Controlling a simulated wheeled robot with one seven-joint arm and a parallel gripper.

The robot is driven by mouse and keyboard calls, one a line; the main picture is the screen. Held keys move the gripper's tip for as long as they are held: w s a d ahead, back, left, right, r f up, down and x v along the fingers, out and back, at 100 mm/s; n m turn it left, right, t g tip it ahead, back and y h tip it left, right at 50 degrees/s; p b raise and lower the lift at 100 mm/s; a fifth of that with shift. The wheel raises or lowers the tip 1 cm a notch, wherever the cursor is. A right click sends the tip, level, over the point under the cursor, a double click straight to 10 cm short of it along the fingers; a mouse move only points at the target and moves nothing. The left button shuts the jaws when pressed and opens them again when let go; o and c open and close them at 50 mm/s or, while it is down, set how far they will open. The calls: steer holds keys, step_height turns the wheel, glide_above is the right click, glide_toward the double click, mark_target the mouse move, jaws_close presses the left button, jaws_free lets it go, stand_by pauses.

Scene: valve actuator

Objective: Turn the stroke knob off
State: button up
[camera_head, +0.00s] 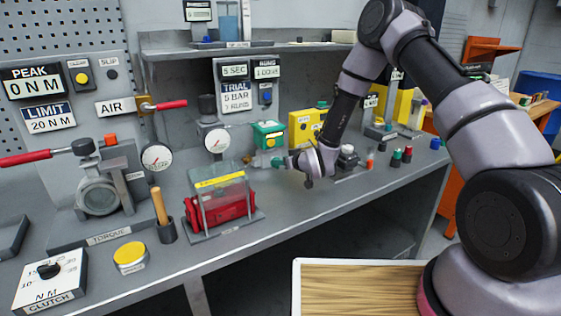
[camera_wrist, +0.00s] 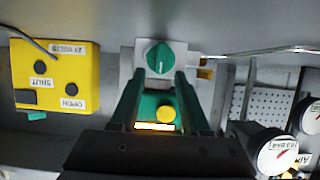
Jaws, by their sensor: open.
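A round green knob (camera_wrist: 159,57) sits on a pale plate in the wrist view, its raised grip close to upright in the picture. No label naming it stroke is readable. My gripper (camera_wrist: 164,78) is open, its two green fingers apart and pointing toward the knob, with nothing held between them. I cannot tell whether the fingertips touch the knob.
A red actuator under a clear guard (camera_head: 222,202) stands just left of my gripper. Two dial gauges (camera_head: 217,141) are farther left. A yellow control box (camera_head: 305,127), also in the wrist view (camera_wrist: 56,75), is close by. Small coloured pegs (camera_head: 395,158) stand to the right.

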steer(key=shift+x, duration=0.8)
jaws_close()
